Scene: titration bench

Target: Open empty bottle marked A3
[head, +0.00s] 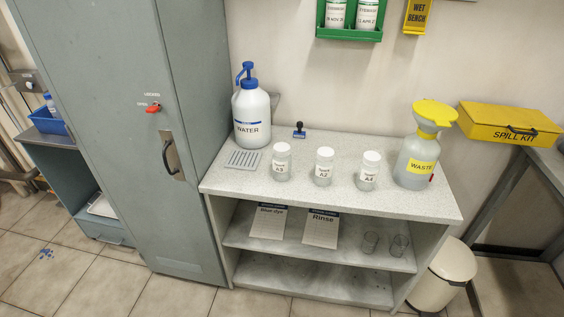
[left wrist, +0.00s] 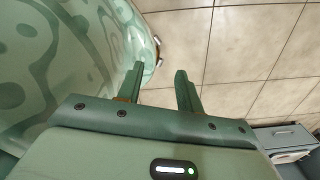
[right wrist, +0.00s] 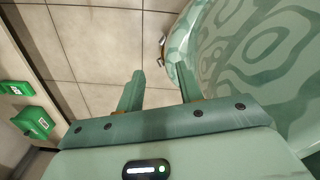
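Three small white-capped bottles stand upright in a row on the bench top. The left bottle (head: 281,162) has a label that seems to read A3, and its white cap is on. The middle bottle (head: 324,167) has a label too small to read surely. The right bottle (head: 368,171) seems to read A4. Both are capped. My left gripper (left wrist: 159,70) is open and empty, with floor tiles beyond its fingers. My right gripper (right wrist: 160,72) is also open and empty above the floor. Neither gripper shows in the head view, and both are away from the bottles.
On the bench top (head: 410,203), a WATER pump bottle (head: 251,112) and a grey slotted mat (head: 243,159) are left, a dark stamp-like item (head: 299,130) behind, and a yellow-topped WASTE container (head: 416,158) right. A tall grey cabinet (head: 130,110) adjoins the left side. The bench's front strip is clear.

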